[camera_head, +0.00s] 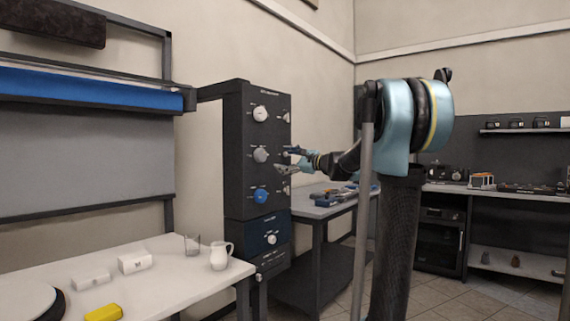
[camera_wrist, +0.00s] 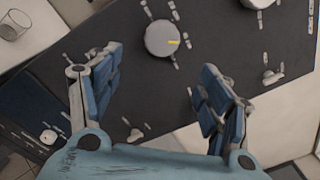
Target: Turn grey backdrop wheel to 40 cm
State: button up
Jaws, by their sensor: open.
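The grey backdrop wheel (camera_head: 261,154) is the middle of three large knobs on the front of a dark control cabinet (camera_head: 235,180). In the wrist view the grey wheel (camera_wrist: 160,38) is a round knob with a short yellow mark toward its right side. Tick labels surround it, too small to read. My gripper (camera_head: 288,161) is open in front of the panel, to the right of the wheel in the head view. In the wrist view my gripper (camera_wrist: 160,62) has its two blue fingers spread, with the wheel beyond and between the tips, apparently untouched.
A white knob (camera_head: 260,114) is above the wheel and a blue knob (camera_head: 261,196) below. The grey backdrop (camera_head: 85,165) hangs at left under a blue roll (camera_head: 90,88). A white table (camera_head: 165,285) holds a jug (camera_head: 220,256) and a glass (camera_head: 192,244).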

aim_at(263, 156)
jog(key=s+d+m+g, duration=0.1)
jog(key=s+d+m, duration=0.25)
jog(key=m, duration=0.55)
jog(key=x, duration=1.2)
jog(key=r+x, duration=0.1)
jog(key=x, duration=0.5)
jog(key=shift+w+d, duration=0.3)
jog(key=shift+w, duration=0.05)
jog(key=shift+c, duration=0.6)
jog(key=c, duration=0.9)
